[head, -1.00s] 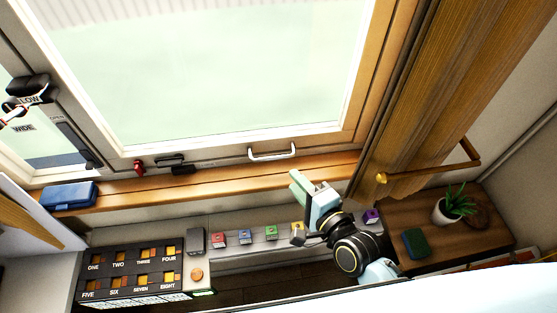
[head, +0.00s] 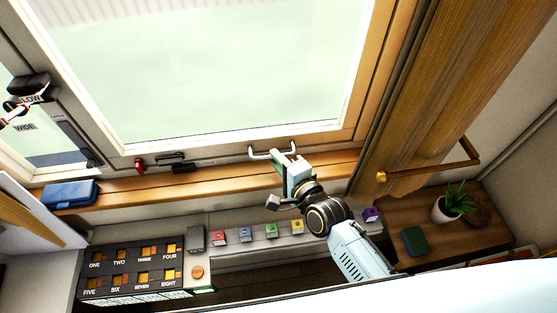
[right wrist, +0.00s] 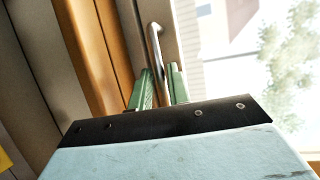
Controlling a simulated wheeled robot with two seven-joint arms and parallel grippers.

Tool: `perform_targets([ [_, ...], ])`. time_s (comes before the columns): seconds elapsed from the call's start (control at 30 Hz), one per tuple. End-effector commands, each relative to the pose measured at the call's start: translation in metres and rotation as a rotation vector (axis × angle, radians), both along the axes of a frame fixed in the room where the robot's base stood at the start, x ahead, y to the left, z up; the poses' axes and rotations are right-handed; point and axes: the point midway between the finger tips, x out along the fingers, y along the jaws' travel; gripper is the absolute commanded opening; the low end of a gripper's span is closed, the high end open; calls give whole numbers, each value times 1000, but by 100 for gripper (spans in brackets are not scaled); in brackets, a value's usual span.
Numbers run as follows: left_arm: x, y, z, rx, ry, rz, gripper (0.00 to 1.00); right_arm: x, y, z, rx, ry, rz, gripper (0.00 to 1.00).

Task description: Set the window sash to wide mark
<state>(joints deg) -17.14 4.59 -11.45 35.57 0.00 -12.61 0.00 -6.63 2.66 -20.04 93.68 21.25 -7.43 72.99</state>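The window sash (head: 215,143) is a white-framed pane with a pale U-shaped handle (head: 262,153) on its lower rail. My right gripper (head: 290,160) is at the right part of this handle. In the right wrist view the green fingers (right wrist: 161,88) stand apart, with the metal handle bar (right wrist: 155,45) reaching down between them; I cannot tell whether they touch it. The LOW label (head: 30,99) and the WIDE label (head: 25,127) are on the frame at the far left, beside a black fitting. My left gripper is not in view.
A blue case (head: 70,194) lies on the wooden sill at left. Below are a numbered cubby box (head: 130,272) and a row of coloured blocks (head: 245,234). A wooden panel with a brass rail (head: 435,172) and a potted plant (head: 452,207) are at right.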

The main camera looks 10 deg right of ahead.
Motion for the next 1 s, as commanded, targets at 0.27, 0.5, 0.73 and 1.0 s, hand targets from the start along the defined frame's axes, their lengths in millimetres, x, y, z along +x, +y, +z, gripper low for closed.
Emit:
perform_targets([
  [0.27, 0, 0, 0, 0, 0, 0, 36, 0, 0, 0, 0, 0, 0, 0],
  [0.5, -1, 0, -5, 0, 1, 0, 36, 8, -1, -2, -1, -3, -1, 0],
  [0.73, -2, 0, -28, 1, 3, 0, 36, 55, -1, -9, -2, -4, -3, 0],
  [1.0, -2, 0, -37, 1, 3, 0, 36, 82, -1, -8, -2, 5, -1, 0],
])
